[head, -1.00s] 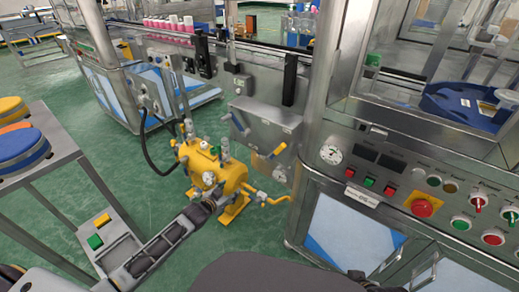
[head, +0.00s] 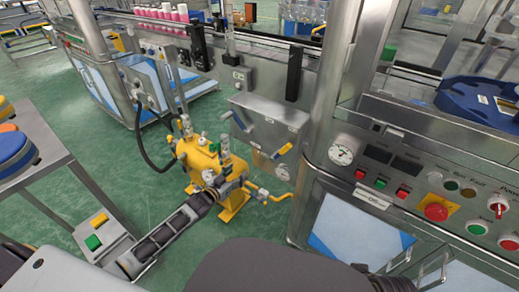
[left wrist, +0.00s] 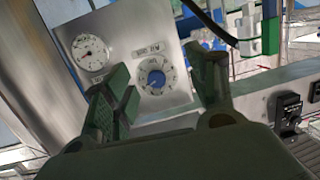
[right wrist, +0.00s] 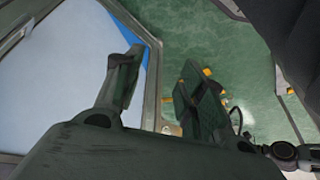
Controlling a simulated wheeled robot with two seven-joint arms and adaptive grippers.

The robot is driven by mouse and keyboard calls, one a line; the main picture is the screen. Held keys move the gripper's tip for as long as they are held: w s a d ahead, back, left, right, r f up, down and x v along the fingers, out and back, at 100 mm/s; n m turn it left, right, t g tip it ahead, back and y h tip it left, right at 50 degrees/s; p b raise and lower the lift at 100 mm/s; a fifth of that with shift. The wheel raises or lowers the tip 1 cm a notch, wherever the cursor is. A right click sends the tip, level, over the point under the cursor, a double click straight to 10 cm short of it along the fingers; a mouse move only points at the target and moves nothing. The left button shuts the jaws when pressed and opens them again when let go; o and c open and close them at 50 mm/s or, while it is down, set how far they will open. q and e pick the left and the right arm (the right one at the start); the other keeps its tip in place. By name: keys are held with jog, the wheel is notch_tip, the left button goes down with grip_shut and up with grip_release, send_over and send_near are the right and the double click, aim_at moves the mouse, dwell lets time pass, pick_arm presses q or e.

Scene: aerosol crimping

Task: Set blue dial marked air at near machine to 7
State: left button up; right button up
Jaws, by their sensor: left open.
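In the left wrist view, the blue dial (left wrist: 152,78) sits on a round white scale on a metal panel (left wrist: 120,28), with a label above it. Its setting is too blurred to read. My left gripper (left wrist: 160,88) is open, its fingers to either side of the dial in the picture, with nothing between them. I cannot tell whether they touch the panel. In the head view, my left gripper (head: 240,187) is beside the yellow pump-like unit, low in front of the machine. My right gripper (right wrist: 165,85) is open and empty in the right wrist view.
A white gauge (left wrist: 90,52) is left of the dial. The yellow unit (head: 200,160) with its pipes stands close to my left arm. A control panel (head: 410,185) with buttons is on the right. A table (head: 45,195) stands at left. Green floor lies between.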

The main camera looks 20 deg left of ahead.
pick_arm(q)
jog(key=r, duration=0.1)
jog(key=d+r+t+h, duration=0.1)
jog(key=r+n+h, duration=0.1)
jog(key=r, duration=0.1)
jog(key=shift+s+d+r+t, duration=0.1)
jog(key=shift+d+t, duration=0.3)
pick_arm(e)
jog(key=shift+s+d+f, duration=0.15)
jog(key=shift+s+f, duration=0.05)
jog(key=shift+s, duration=0.35)
pick_arm(q)
jog(key=shift+w, duration=0.2)
pick_arm(e)
jog(key=shift+f, duration=0.15)
pick_arm(q)
jog(key=b+x, duration=0.4)
jog(key=x, duration=0.9)
jog(key=shift+w+d, duration=0.15)
jog(key=shift+d, duration=0.05)
pick_arm(e)
notch_tip(320, 180, down, 10)
jog(key=w+a+t+y, duration=0.1)
jog(key=a, duration=0.1)
jog(key=shift+a+m, duration=0.3)
jog(key=shift+a, duration=0.1)
